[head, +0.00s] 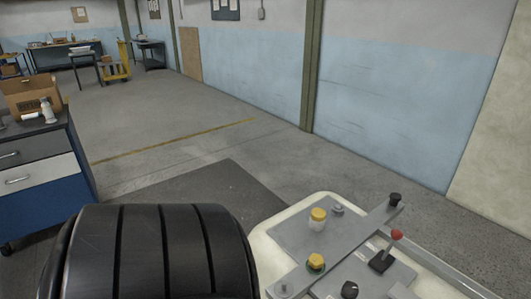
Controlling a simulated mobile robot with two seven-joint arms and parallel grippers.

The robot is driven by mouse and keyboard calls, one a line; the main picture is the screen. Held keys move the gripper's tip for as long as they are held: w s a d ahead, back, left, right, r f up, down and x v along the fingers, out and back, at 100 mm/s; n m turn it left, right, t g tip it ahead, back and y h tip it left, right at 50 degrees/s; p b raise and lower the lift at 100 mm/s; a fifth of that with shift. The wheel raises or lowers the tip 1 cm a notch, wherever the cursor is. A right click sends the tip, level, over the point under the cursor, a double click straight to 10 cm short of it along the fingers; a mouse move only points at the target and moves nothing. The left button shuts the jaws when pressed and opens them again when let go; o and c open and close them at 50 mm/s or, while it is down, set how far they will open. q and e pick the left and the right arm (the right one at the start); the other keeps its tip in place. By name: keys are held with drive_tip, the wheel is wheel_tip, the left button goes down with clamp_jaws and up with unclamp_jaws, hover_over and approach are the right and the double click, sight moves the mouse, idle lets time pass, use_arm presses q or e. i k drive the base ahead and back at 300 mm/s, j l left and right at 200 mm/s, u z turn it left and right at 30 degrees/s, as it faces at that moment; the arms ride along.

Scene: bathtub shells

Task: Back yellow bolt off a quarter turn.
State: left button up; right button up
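A yellow bolt (315,261) with a hex-shaped head stands on a grey panel (283,236) at the lower right of the head view. It sits close beside a long flat grey bar (345,242) that runs diagonally over the panel. Its base looks darker than its head. Neither of my grippers shows in this view, and nothing is seen touching the bolt.
A yellow-capped pale cylinder (318,219) and a grey bolt (338,209) stand behind the yellow bolt. A red-knobbed lever (396,236) and black knob (349,290) are to its right. A large black ribbed form (160,252) fills the lower left. A cabinet (45,180) stands left.

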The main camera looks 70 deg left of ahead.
sight(316, 261)
drive_tip(key=l+u, duration=0.15)
drive_tip(key=u, duration=1.55)
drive_tip(key=k+l+u, duration=0.15)
drive_tip(key=k, duration=0.25)
drive_tip(key=k+l+u, duration=0.1)
drive_tip(key=k, duration=0.3)
